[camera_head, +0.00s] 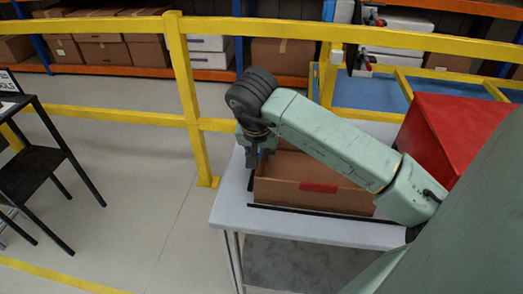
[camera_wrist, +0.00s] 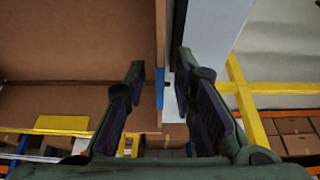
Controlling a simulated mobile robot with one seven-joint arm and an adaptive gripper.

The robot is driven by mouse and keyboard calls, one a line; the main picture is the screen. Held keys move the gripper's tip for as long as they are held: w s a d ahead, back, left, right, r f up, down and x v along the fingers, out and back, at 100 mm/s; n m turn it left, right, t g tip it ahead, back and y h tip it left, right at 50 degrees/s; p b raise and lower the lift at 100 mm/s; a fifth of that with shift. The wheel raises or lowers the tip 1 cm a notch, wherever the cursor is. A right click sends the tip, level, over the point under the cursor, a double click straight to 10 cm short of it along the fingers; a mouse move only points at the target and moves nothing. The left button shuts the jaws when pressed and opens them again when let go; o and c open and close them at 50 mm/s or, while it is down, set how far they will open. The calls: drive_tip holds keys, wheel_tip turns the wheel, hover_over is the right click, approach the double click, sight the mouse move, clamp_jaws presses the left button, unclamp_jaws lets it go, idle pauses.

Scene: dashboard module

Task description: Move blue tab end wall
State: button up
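A brown cardboard box (camera_head: 312,188) sits on the grey table, and its left end is partly hidden behind my gripper in the head view. In the wrist view, the end wall (camera_wrist: 160,35) shows as a narrow brown edge with a small blue tab (camera_wrist: 159,88) on it. My gripper (camera_head: 258,162) is over that left end, pointing down. In the wrist view my gripper (camera_wrist: 160,68) is open, one finger on the box's inner side and the other on the outer side, with the wall edge between them. I see no clear contact with the wall.
The grey table (camera_head: 330,231) has dark strips beside the box. The front wall carries a red tab (camera_head: 318,187); another wall carries a yellow tab (camera_wrist: 62,123). A red block (camera_head: 450,130) stands to the right. A yellow railing (camera_head: 190,95) runs behind the table.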

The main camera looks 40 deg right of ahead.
drive_tip(key=shift+c, duration=0.4)
clamp_jaws()
idle(0.4)
